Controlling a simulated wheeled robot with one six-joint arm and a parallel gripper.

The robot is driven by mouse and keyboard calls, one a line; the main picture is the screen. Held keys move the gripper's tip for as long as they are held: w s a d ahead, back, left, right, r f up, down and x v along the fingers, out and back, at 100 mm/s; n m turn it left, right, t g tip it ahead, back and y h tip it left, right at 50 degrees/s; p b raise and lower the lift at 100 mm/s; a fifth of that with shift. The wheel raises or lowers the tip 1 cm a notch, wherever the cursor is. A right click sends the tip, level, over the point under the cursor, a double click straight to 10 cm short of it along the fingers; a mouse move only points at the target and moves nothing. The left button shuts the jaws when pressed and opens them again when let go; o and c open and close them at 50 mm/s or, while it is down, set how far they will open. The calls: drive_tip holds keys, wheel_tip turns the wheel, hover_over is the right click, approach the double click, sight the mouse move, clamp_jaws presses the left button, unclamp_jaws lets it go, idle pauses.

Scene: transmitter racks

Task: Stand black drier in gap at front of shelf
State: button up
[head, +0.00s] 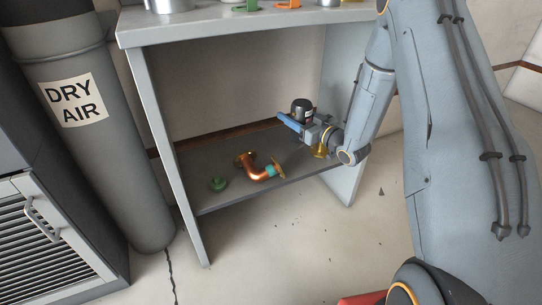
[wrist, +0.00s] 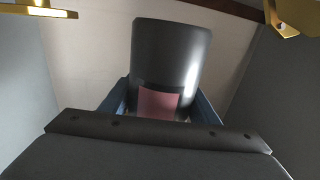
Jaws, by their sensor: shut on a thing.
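The black drier (head: 302,106) is a dark upright cylinder with a rounded top and a pale label. My gripper (head: 297,121) is shut on it, with a blue finger along its near side, inside the shelf bay at the right. In the wrist view the drier (wrist: 172,55) sits between the blue fingers of my gripper (wrist: 155,105), with a reddish label low on it. The lower shelf (head: 215,200) is a dark grey board between two pale side panels. Whether the drier's base touches the shelf is hidden behind my gripper.
A copper elbow pipe (head: 258,172) with brass flanges lies mid-shelf, left of my gripper. A green cap (head: 218,184) is near the front left. A brass part (head: 320,151) shows just below my gripper. The upper shelf (head: 200,30) is overhead; a grey DRY AIR cylinder (head: 90,150) stands left.

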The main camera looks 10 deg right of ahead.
drive_tip(key=shift+a+f+b, duration=0.15)
drive_tip(key=shift+f+b, duration=1.9)
drive_tip(key=shift+f, duration=2.9)
drive_tip(key=shift+f, duration=0.1)
drive_tip(key=o, duration=1.6)
drive_tip(key=shift+c, duration=0.2)
